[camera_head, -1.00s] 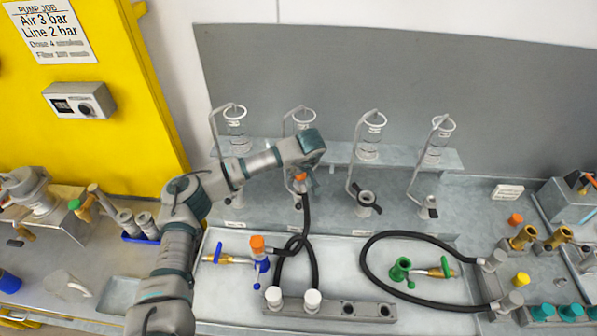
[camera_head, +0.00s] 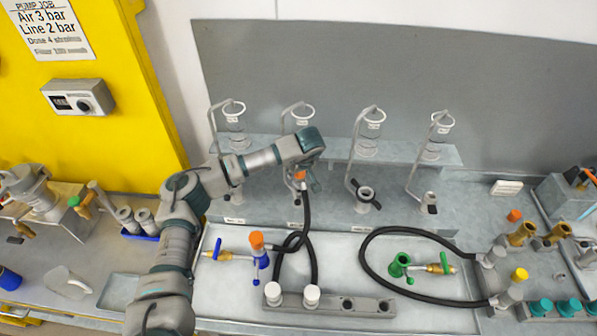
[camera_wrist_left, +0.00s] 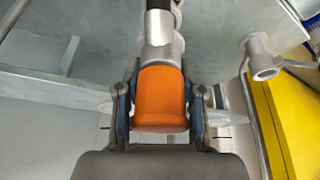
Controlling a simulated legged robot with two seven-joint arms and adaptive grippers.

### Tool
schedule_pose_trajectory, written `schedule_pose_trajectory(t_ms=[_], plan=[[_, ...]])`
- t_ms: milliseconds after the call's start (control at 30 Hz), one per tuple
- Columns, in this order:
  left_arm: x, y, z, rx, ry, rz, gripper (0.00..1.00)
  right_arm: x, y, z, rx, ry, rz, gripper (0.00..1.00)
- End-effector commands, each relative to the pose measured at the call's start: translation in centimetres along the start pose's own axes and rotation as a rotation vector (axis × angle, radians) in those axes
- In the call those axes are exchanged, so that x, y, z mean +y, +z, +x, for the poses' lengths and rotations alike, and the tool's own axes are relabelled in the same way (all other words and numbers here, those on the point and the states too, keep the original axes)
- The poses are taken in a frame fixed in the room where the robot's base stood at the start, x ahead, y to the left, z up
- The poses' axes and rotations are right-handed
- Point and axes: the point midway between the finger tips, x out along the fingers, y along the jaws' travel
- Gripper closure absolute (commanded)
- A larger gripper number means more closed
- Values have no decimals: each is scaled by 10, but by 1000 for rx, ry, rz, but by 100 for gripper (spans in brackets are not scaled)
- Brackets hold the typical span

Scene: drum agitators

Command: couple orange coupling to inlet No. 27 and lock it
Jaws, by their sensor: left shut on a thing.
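My left gripper (camera_head: 302,180) is shut on the orange coupling (camera_head: 299,175), at the second stand from the left. In the left wrist view the orange coupling (camera_wrist_left: 160,97) sits between the two fingers, in line with a light-grey metal fitting (camera_wrist_left: 159,52). I cannot tell whether the two are locked together. A black hose (camera_head: 306,212) hangs from the coupling. The inlet at this stand is largely hidden by the gripper, and the inlet number is not legible. My right gripper is not in view.
Two other inlets with dark levers (camera_head: 366,197) stand to the right. A blue hose end with an orange top (camera_head: 257,241) and a green valve (camera_head: 400,264) lie in the tray (camera_head: 340,275). A looped black hose (camera_head: 368,240) is nearby. A yellow cabinet (camera_head: 95,120) bounds the left.

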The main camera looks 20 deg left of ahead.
Motion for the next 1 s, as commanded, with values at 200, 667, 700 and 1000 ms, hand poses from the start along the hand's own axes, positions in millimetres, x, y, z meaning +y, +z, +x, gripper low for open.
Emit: schedule_pose_trajectory(t_ms=[200,667,700,1000], plan=[[0,1,2,1,1,0,100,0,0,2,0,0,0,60],[1,9,20,0,0,0,100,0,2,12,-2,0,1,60],[1,9,21,0,0,0,100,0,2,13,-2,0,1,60],[1,9,20,1,1,0,100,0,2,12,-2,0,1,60]])
